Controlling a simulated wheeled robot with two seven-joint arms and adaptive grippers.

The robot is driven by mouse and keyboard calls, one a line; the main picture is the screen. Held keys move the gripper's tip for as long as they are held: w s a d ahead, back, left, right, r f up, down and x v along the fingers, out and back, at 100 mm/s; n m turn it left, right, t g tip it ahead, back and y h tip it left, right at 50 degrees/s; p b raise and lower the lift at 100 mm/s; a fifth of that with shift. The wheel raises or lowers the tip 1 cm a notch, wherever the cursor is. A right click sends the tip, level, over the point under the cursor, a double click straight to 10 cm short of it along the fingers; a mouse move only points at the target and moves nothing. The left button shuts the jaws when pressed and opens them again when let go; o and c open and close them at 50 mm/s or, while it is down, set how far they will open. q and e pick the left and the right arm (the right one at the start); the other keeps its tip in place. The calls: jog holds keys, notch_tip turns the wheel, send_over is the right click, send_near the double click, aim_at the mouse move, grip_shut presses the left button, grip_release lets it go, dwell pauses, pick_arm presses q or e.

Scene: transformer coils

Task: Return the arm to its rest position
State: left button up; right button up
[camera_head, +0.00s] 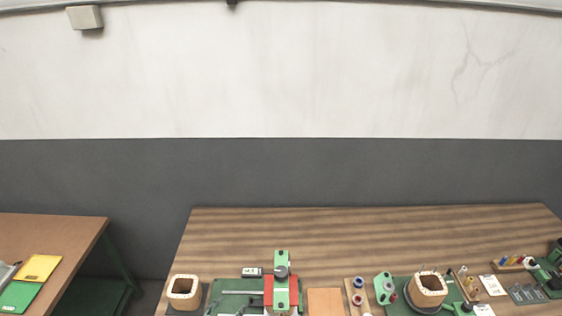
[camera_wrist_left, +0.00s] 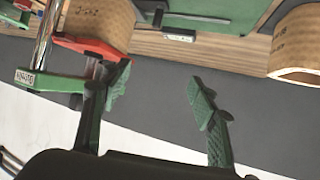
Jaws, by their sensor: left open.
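My left gripper (camera_wrist_left: 160,92) shows in the left wrist view with its two green-padded fingers spread wide apart. Nothing is held between them; grey and white wall shows in the gap. Its left finger overlaps a red part (camera_wrist_left: 92,40) and a green bar (camera_wrist_left: 48,80) in the picture; I cannot tell whether they touch. I cannot make out either gripper or arm in the head view. My right gripper shows in neither view.
A wooden bench (camera_head: 350,228) holds a left coil (camera_head: 183,287), a green-and-red fixture (camera_head: 281,284), and a right coil (camera_head: 428,288). A tan block (camera_head: 325,302) lies between. A second table (camera_head: 60,228) stands left, beyond a gap. The bench's back strip is clear.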

pick_arm(q)
jog(key=s+a+f+n+g+y, duration=0.1)
jog(key=s+a+f+g+y, duration=0.15)
jog(key=s+a, duration=0.5)
jog(key=s+a+f+n+g+y, duration=0.1)
jog(key=s+a+n+g, duration=0.2)
jog(key=s, duration=0.8)
jog(key=s+a+f+g+y, duration=0.2)
jog(key=s+a+g, duration=0.1)
jog(key=s+a, duration=0.5)
notch_tip(320, 180, down, 35)
jog(key=s+d+b, duration=0.2)
jog(key=b, duration=0.3)
jog(key=s+f+m+g+b, duration=0.1)
jog(key=s+f+b, duration=0.3)
jog(key=s+f, duration=1.6)
notch_tip(320, 180, down, 2)
jog(key=shift+d+f+g+b, duration=0.1)
jog(key=shift+d+g+b, duration=0.2)
jog(key=shift+g, duration=0.25)
jog(key=shift+a+h, duration=0.1)
jog(key=shift+h, duration=0.15)
